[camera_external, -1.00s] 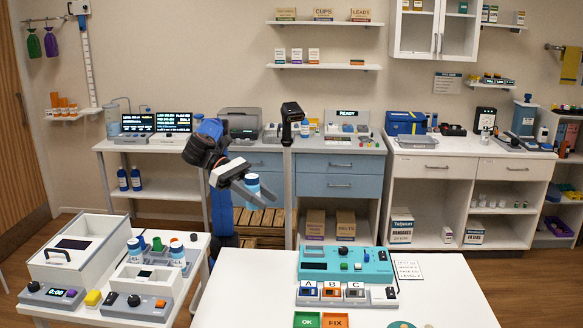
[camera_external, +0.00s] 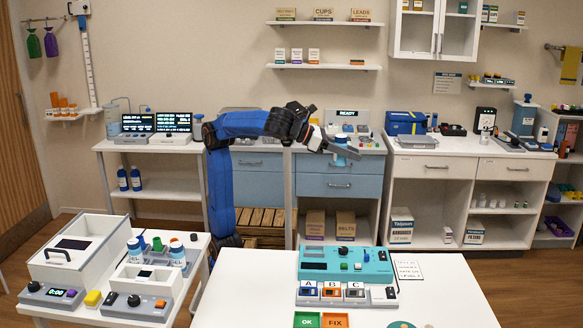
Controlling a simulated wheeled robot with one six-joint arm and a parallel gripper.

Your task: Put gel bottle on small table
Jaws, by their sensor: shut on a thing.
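My gripper (camera_external: 349,154) is shut on a small white and blue bottle (camera_external: 341,149), which looks like the gel bottle; its label is too small to read. The gripper holds it in the air, in front of the blue drawers at the back counter. My arm reaches to the right to hold it there. A white table (camera_external: 250,285) stands in the front middle, below and in front of the gripper. A smaller white table (camera_external: 75,311) stands at the front left, crowded with devices. I cannot tell which of the two is the small table.
The front middle table bears a teal device (camera_external: 345,264), an A-B-C tray (camera_external: 331,291), green and orange OK and FIX pads (camera_external: 321,320) and a paper sheet (camera_external: 407,267). Several bottles and boxes fill the left table.

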